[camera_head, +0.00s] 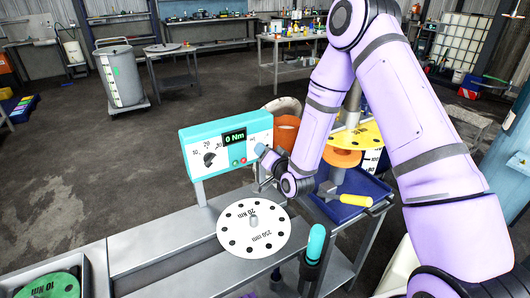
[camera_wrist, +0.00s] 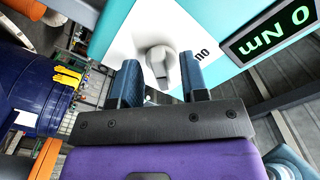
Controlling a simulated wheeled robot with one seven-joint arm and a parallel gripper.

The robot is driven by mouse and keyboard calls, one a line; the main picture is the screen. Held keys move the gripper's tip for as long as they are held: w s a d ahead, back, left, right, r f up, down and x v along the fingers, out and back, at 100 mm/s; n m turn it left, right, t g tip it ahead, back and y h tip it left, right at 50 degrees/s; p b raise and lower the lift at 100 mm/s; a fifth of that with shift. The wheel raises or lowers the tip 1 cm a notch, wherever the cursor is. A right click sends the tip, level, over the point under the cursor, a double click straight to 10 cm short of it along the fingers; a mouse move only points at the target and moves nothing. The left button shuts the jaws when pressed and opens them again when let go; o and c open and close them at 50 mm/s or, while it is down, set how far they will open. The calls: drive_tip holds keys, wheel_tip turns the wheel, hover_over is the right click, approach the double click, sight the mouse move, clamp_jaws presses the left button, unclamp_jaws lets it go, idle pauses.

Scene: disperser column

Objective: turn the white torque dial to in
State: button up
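A turquoise box (camera_head: 205,137) stands on the bench with a green-lit display (camera_head: 235,137) reading 0 Nm. In the wrist view, a white dial (camera_wrist: 160,62) projects from its white panel, with a small dark label beside it, partly hidden. My gripper (camera_wrist: 160,85) is open, with one blue finger on each side of the dial. I see a gap between the fingers; whether either touches the dial I cannot tell. In the head view my gripper (camera_head: 262,165) is at the box's right end and hides the dial. The dial's pointing direction is unclear.
A turquoise-handled tool (camera_head: 315,243) stands at the bench edge. A dark blue tray (camera_head: 355,205) holding a yellow-handled tool is right of my gripper. A green disc (camera_head: 50,287) is at lower left.

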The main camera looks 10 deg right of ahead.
drive_tip(key=v, duration=1)
drive_tip(key=shift+s, duration=0.4)
drive_tip(key=shift+r, duration=0.1)
drive_tip(key=s+d+r+n+g+h, duration=0.2)
drive_tip(key=d+r+g, duration=0.1)
drive_tip(key=r, duration=0.6)
drive_tip(key=s+d+r+n+g+h, duration=0.2)
drive_tip(key=d+r+g, duration=0.1)
drive_tip(key=r, duration=0.7)
drive_tip(key=s+d+r+g, duration=0.1)
drive_tip(key=s+r+g, duration=0.2)
drive_tip(key=s, duration=0.9)
drive_tip(key=s+d+r+n+g+h, duration=0.1)
drive_tip(key=s+d+r+g, duration=0.1)
drive_tip(key=s+r, duration=0.6)
drive_tip(key=s+g, duration=0.1)
drive_tip(key=s, duration=0.4)
